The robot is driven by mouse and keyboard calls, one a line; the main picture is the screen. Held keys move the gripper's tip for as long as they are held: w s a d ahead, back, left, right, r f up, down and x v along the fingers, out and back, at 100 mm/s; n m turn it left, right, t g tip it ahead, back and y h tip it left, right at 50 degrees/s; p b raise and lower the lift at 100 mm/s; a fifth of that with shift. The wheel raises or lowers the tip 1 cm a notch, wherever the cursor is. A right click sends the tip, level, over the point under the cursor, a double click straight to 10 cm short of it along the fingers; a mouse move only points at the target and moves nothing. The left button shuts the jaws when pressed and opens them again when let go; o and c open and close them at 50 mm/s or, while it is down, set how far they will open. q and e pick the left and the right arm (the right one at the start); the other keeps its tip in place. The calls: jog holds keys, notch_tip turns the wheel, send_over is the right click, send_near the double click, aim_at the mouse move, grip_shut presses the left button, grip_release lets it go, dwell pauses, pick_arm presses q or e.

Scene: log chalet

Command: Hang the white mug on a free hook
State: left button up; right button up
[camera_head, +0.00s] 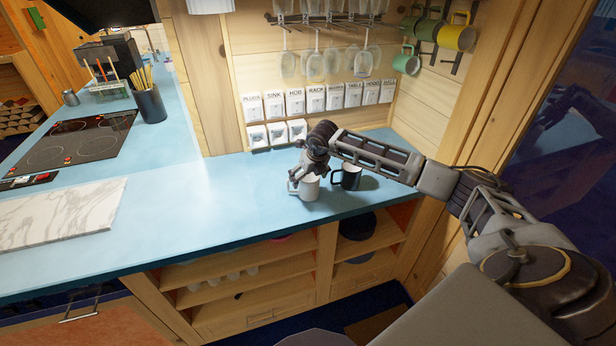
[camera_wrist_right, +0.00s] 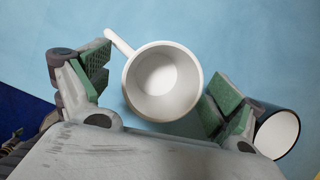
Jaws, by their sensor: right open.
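The white mug (camera_head: 309,189) stands upright on the blue counter, partly hidden by my right gripper (camera_head: 312,166), with its handle to the left. In the right wrist view the white mug (camera_wrist_right: 163,82) is seen from above, empty, between the green-padded fingers of my right gripper (camera_wrist_right: 160,95). These fingers are open, with a gap on each side of the mug. Hooks with mugs hang on the right wall: green, yellow and light green ones (camera_head: 406,62). A dark hook rail piece (camera_head: 457,63) shows below the yellow mug. My left gripper is not in view.
A dark mug with a white inside (camera_head: 347,177) stands close to the right of the white mug; it also shows in the right wrist view (camera_wrist_right: 277,133). Wine glasses (camera_head: 315,66) hang above labelled white boxes at the back wall.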

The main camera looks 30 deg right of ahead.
jog(key=shift+f, duration=0.1)
jog(key=b+v, duration=0.2)
jog(key=v, duration=1.1)
jog(key=shift+s+d+r+b, duration=0.2)
jog(key=shift+d+r+b, duration=0.1)
jog(key=shift+d+b, duration=0.1)
dwell(0.4)
